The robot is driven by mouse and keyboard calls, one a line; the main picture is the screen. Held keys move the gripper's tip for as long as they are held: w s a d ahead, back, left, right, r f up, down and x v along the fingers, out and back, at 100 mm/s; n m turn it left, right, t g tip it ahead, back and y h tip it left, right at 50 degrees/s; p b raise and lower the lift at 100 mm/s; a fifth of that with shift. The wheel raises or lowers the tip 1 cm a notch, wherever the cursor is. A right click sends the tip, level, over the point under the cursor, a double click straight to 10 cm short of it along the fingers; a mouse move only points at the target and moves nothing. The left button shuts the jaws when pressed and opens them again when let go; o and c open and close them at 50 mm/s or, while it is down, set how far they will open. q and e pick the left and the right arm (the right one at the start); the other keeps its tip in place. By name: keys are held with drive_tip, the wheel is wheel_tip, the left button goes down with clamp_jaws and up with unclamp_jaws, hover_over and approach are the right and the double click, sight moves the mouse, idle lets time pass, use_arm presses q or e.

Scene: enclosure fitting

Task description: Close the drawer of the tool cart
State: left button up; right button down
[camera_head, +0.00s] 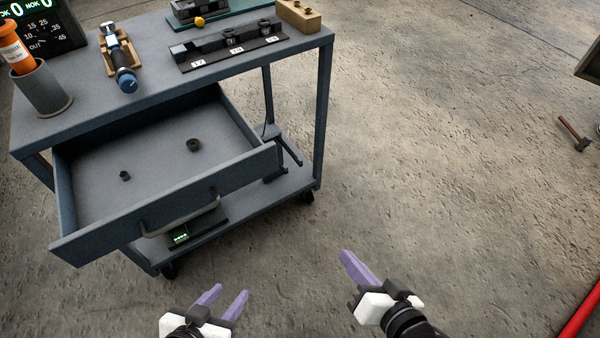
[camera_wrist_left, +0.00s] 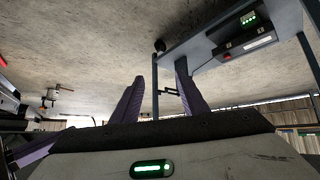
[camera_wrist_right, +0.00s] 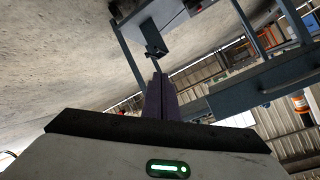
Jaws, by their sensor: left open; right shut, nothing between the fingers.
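The tool cart (camera_head: 320,110) is a blue-grey metal cart at the upper left of the head view. Its drawer (camera_head: 85,190) is pulled well out toward me. A curved bar handle (camera_head: 180,217) is on the drawer front (camera_head: 255,166). Two small dark round parts, one smaller (camera_head: 125,175) and one larger (camera_head: 193,145), lie inside the drawer. My left gripper (camera_head: 227,292) is open and empty, below the drawer front in the picture and apart from it. My right gripper (camera_head: 345,255) is shut and empty, right of the drawer and touching nothing.
The cart top holds an orange bottle in a grey cup (camera_head: 42,90), a blue-tipped tool (camera_head: 124,65), a dark socket rack (camera_head: 230,45) and a wooden block (camera_head: 298,15). A hammer (camera_head: 575,133) lies on the floor. The floor right of the cart is mostly clear.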

drive_tip(key=w+a+r+m+t+y+b, duration=0.2)
drive_tip(key=w+a+r+m, duration=0.15)
drive_tip(key=r+m, duration=0.2)
drive_tip(key=m+t+y, duration=0.2)
drive_tip(key=m, duration=0.1)
approach(275, 159)
use_arm(q)
drive_tip(key=f, duration=0.1)
drive_tip(key=f+b, duration=0.1)
drive_tip(key=f, duration=0.1)
drive_tip(key=shift+s+d+f+b, duration=0.1)
drive_tip(key=shift+s+f+b, duration=0.1)
drive_tip(key=shift+s+b, duration=0.1)
use_arm(e)
drive_tip(key=x, duration=0.6)
drive_tip(key=shift+w+a, duration=0.1)
drive_tip(key=shift+w, duration=0.05)
